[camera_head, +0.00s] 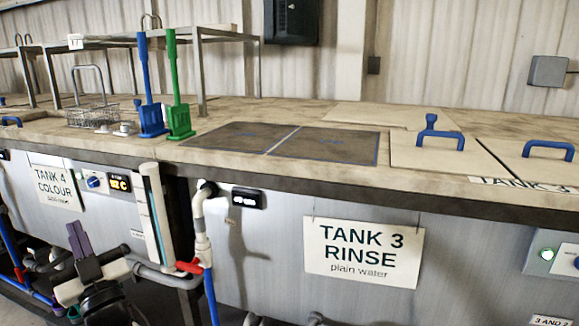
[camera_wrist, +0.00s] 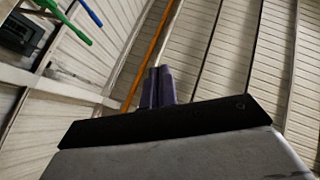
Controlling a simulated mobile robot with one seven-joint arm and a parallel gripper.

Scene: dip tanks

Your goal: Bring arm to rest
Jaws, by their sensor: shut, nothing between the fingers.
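My gripper (camera_head: 77,238) shows at the lower left of the head view, with its purple fingers pointing up in front of the tank fronts, below the worktop edge. In the wrist view the two purple fingers (camera_wrist: 158,87) lie side by side against each other, with nothing between them. Beyond them are the pale ribbed wall and an orange pipe (camera_wrist: 148,55). The gripper appears clear of the tanks and touches nothing that I can see. Part of my arm shows below the gripper in the head view.
The worktop (camera_head: 240,110) carries a blue paddle (camera_head: 151,118), a green paddle (camera_head: 179,120) and a wire basket (camera_head: 95,112). Blue-handled lids (camera_head: 435,152) lie at the right. Pipes with a red valve handle (camera_head: 189,267) stand right of my gripper. The Tank 3 sign (camera_head: 363,252) hangs in front.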

